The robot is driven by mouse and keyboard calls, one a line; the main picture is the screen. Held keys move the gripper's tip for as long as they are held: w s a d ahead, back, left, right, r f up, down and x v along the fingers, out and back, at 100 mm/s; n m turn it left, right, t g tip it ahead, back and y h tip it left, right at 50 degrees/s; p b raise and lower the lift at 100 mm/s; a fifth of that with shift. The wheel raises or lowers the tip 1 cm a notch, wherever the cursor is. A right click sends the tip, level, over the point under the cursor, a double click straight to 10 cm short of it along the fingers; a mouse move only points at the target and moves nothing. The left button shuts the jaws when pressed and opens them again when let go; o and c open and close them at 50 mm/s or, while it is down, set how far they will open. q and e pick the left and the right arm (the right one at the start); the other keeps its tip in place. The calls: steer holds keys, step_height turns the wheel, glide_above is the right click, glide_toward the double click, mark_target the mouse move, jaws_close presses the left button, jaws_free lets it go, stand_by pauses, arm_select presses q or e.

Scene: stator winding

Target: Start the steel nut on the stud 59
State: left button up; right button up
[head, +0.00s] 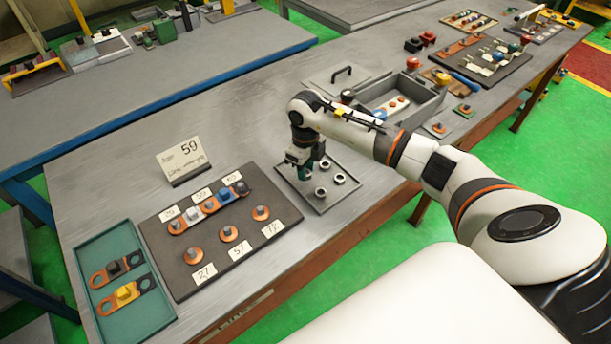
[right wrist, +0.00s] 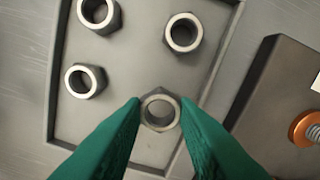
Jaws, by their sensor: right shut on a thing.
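My right gripper (head: 304,174) is over the nut tray (head: 318,207) in the head view. In the right wrist view its green fingertips (right wrist: 160,110) are shut on a steel nut (right wrist: 160,113), with the bore facing the camera. Whether this nut is clear of the tray floor, I cannot tell. Three other steel nuts lie in the tray, one of them (right wrist: 183,33) at the top middle. The dark stud board (head: 166,245) lies left of the tray, with copper-ringed studs and number cards; I cannot surely read which card is 59. My left gripper is not in view.
A card reading 59 (head: 183,158) stands behind the board. A green tray (head: 150,319) with two copper links lies at the left.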

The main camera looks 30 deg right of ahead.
step_height(320, 180, up, 7)
steer(key=p, duration=0.4)
stand_by(0.5)
